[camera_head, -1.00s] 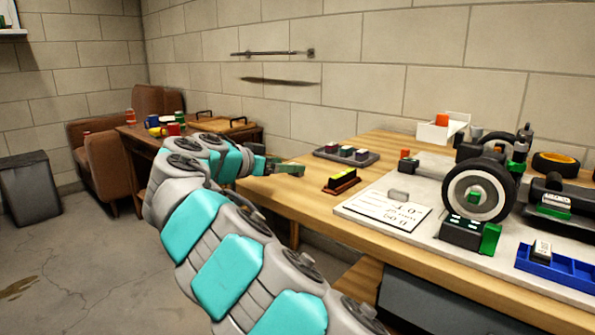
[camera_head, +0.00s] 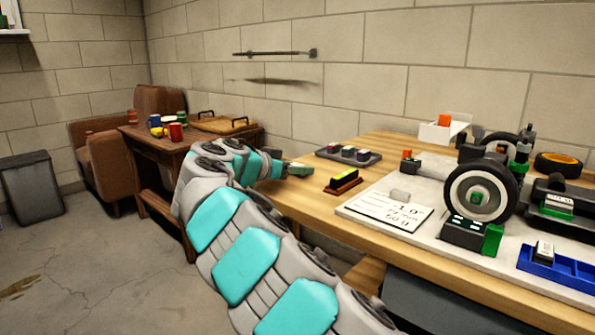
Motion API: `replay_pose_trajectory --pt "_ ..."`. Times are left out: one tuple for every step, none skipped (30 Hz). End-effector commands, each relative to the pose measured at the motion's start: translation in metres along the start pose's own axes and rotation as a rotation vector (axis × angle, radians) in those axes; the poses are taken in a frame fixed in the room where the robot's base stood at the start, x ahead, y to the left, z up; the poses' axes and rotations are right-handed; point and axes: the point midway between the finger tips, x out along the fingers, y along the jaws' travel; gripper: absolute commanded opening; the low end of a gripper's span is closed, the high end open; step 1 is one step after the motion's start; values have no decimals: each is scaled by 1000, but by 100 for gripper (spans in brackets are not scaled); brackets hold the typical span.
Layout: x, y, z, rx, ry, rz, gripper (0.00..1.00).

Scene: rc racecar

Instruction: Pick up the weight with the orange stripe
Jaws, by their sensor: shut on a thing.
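A dark tray (camera_head: 371,162) holds three small dark blocks with pale tops, which look like weights: a left one (camera_head: 334,149), a middle one (camera_head: 347,152) and a right one (camera_head: 363,155). I cannot make out an orange stripe on any of them. My gripper is apart from the tray.
A printed card (camera_head: 388,211), a wheel on a stand (camera_head: 480,193), a blue tray (camera_head: 560,272) and a white box with an orange block (camera_head: 440,132) stand further right. A side table (camera_head: 165,145) with mugs is left.

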Motion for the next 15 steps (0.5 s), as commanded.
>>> replay_pose_trajectory --pt "0 0 0 0 0 0 32" --pt "0 0 0 0 0 0 29" --pt "0 0 0 0 0 0 24" --pt "0 0 0 0 0 0 21" --pt "0 0 0 0 0 0 18" --pt "0 0 0 0 0 0 13" --pt "0 0 0 0 0 0 10" --pt "0 0 0 0 0 0 6" --pt "0 0 0 0 0 0 2" --pt "0 0 0 0 0 0 0" --pt "0 0 0 0 0 0 0" --pt "0 0 0 0 0 0 0" --pt "0 0 0 0 0 0 0" --pt "0 0 0 0 1 0 0" --pt "0 0 0 0 1 0 0"
